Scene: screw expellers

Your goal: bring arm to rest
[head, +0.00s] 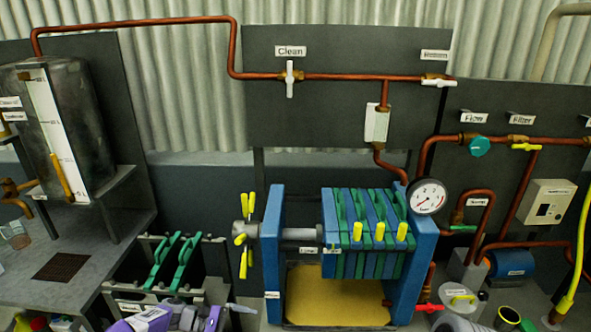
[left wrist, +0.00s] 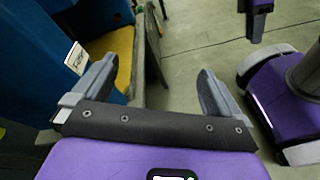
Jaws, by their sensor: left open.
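My left gripper (left wrist: 155,88) is open and empty in the left wrist view. My right gripper cannot be made out in either view.
The filter press (head: 274,265) has a blue frame, green and blue plates and a yellow tray (head: 335,297). The rack (head: 128,285) with green-handled plates stands left of it. A metal tank (head: 85,125) is at the left. Copper pipes cross the back wall. Floor (left wrist: 200,45) is open in the wrist view.

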